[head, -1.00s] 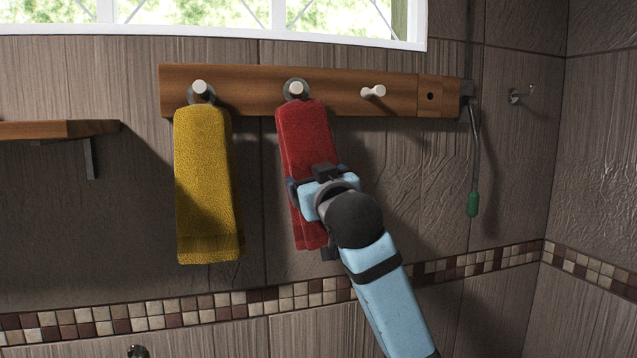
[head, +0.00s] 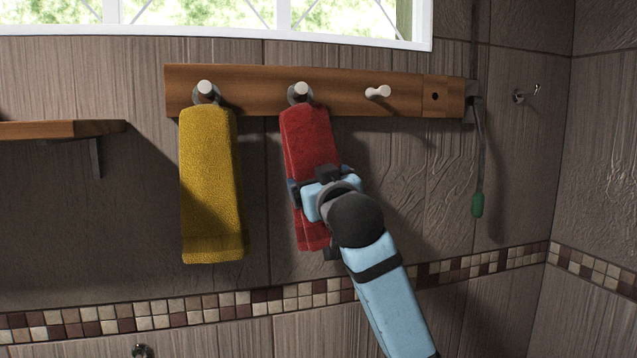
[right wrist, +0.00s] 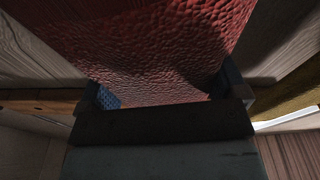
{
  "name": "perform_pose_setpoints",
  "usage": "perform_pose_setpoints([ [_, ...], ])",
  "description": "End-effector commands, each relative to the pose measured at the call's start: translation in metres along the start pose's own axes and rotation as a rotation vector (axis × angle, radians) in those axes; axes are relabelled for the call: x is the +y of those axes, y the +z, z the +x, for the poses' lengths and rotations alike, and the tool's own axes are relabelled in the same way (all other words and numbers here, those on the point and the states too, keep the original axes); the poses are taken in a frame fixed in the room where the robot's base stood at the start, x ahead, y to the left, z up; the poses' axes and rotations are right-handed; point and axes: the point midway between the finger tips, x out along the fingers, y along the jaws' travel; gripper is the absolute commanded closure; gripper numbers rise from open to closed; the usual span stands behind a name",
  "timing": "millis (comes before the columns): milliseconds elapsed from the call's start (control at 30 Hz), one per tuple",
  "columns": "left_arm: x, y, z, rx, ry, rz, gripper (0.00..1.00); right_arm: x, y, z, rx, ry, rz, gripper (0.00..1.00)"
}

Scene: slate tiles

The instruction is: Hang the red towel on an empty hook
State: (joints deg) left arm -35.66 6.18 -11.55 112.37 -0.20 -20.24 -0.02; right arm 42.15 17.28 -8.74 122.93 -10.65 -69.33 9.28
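The red towel (head: 308,140) hangs folded and slightly tilted below the middle hook (head: 301,91) of a wooden board. A grey ring shows around that peg at the towel's top; exactly how it sits on the peg is hard to tell. My right gripper (head: 322,188) is at the towel's lower half, with one finger at each side edge, shut on it. In the right wrist view the red towel (right wrist: 160,45) fills the space between the fingers (right wrist: 168,95). The right hook (head: 378,92) is bare. My left gripper is not in view.
A yellow towel (head: 210,185) hangs on the left hook (head: 205,91). A wooden shelf (head: 60,130) juts out at the left. A rod with a green handle (head: 477,205) hangs right of the board. A small metal hook (head: 519,97) is on the wall further right.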

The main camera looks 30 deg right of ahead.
Motion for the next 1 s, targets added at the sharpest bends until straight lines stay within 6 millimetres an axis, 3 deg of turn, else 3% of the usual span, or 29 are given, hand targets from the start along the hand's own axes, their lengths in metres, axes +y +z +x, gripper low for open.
perform_pose_setpoints([
  [367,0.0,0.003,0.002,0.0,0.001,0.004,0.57,0.0,0.001,-0.008,0.001,0.0,0.0,0.0],
  [467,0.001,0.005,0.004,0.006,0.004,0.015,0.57,-0.001,0.002,-0.023,0.003,-0.001,0.0,0.0],
  [800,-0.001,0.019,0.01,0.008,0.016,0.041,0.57,-0.001,0.002,-0.1,0.004,-0.002,0.002,0.0],
  [1000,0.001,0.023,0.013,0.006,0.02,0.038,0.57,0.0,0.001,-0.129,0.002,0.0,0.001,0.0],
])
